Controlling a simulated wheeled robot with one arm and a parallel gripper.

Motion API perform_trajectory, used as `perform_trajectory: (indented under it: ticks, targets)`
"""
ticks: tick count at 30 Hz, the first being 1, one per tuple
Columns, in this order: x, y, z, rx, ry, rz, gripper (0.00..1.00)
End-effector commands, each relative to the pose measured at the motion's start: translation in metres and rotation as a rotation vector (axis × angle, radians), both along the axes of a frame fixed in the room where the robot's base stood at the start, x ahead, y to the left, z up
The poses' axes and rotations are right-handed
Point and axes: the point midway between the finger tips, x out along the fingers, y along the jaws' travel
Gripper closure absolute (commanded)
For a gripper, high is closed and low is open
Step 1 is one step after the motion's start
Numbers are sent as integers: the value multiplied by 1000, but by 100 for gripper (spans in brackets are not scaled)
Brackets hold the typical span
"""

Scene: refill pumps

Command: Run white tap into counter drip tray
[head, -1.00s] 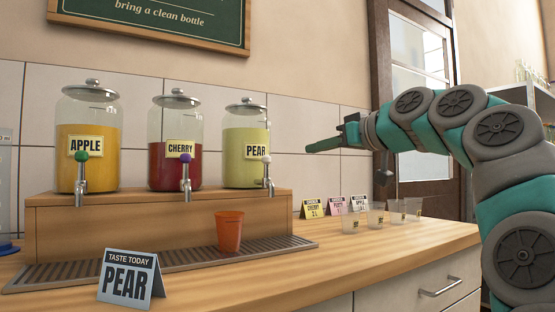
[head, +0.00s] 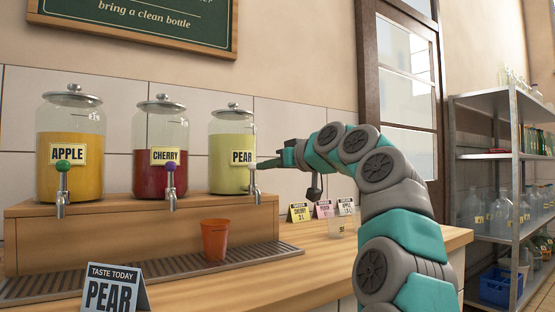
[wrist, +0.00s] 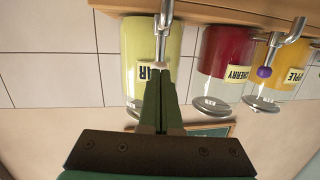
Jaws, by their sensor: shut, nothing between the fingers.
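The PEAR jar (head: 232,147) of pale green liquid stands rightmost on the wooden stand. Its tap (head: 254,188) has a white knob (head: 252,166), largely covered by my fingertips in the head view. My gripper (head: 262,164) is shut and empty, its tips at the knob. In the wrist view, my shut fingers (wrist: 160,75) point at the white tap (wrist: 162,30); whether they touch it I cannot tell. The slotted drip tray (head: 170,267) runs along the counter below the taps. No liquid stream is visible.
An orange cup (head: 215,240) stands on the tray, left of the white tap in the picture. The CHERRY jar (head: 160,150) with a purple-knobbed tap and the APPLE jar (head: 70,150) with a green-knobbed one stand left. Small cards (head: 323,209) stand right.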

Motion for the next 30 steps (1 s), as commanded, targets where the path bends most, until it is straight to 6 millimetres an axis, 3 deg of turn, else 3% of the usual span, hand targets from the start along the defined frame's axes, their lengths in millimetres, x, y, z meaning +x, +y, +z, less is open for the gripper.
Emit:
perform_trajectory:
  ticks: [11,30]
  targets:
    - [12,10,0,2,-2,-1,100]
    - [4,10,0,-13,18,-1,100]
